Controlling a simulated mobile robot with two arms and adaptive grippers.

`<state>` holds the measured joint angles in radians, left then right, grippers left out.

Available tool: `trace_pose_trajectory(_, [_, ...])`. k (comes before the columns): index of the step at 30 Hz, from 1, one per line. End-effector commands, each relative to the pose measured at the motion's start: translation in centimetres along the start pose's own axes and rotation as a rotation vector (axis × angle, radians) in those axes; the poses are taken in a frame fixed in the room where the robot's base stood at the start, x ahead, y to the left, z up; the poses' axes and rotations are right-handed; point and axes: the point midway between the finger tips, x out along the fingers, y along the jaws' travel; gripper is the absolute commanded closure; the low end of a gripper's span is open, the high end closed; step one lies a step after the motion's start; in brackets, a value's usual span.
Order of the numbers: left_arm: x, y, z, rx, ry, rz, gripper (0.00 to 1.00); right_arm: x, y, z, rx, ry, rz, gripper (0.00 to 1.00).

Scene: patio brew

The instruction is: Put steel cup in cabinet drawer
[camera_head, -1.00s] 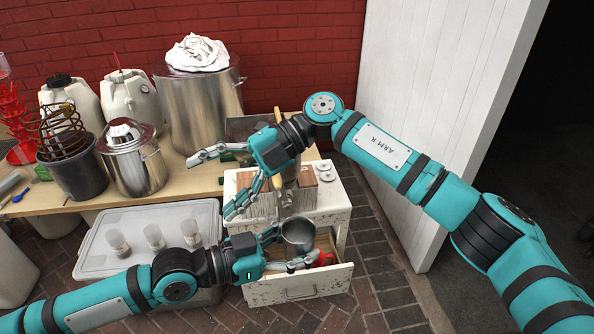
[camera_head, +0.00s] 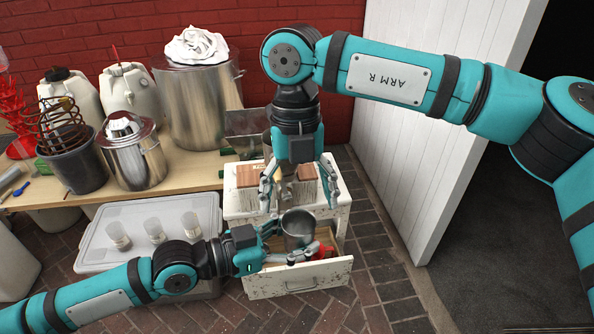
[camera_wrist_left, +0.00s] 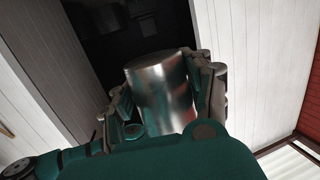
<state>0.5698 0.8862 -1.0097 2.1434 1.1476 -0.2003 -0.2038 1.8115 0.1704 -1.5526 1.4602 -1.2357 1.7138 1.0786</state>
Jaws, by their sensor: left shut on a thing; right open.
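The steel cup (camera_head: 298,229) is a grey metal cylinder, seen at the open cabinet drawer (camera_head: 298,280). My left gripper (camera_head: 292,240) is shut on it, with the fingers on either side. The left wrist view also shows the cup (camera_wrist_left: 160,92) between the fingers. Whether the cup touches the drawer floor I cannot tell. The drawer is pulled out from a small white worn cabinet (camera_head: 335,205). My right gripper (camera_head: 297,195) is open, pointing down in front of the cabinet top, just above and behind the cup.
A red object (camera_head: 325,250) lies in the drawer beside the cup. Wooden blocks (camera_head: 247,175) stand on the cabinet top. A lidded grey bin (camera_head: 100,245) with several small jars stands left of the drawer. A bench with pots (camera_head: 195,105) is behind. Brick floor is free at the right.

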Motion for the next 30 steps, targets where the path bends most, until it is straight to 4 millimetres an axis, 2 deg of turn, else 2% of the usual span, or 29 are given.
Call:
trace_pose_trajectory(3, [0.0,0.0,0.0,0.0,0.001,0.0,0.96,2.4,0.0,-0.1,-0.002,0.003,0.0,0.17])
trace_pose_trajectory(10, [0.0,0.0,0.0,0.0,0.001,0.0,0.96,5.5,0.0,0.0,0.0,0.002,0.001,0.17])
trace_pose_trajectory(15, [0.0,0.0,0.0,0.0,0.001,0.0,0.96,6.5,0.0,0.0,0.0,0.001,0.002,0.17])
trace_pose_trajectory(23, [0.0,0.0,0.0,0.0,0.001,0.0,0.96,6.6,0.0,0.0,-0.001,0.0,0.002,0.17])
trace_pose_trajectory(30, [0.0,0.0,0.0,0.0,0.0,0.0,0.96,6.6,0.0,0.0,-0.001,0.001,0.002,0.45])
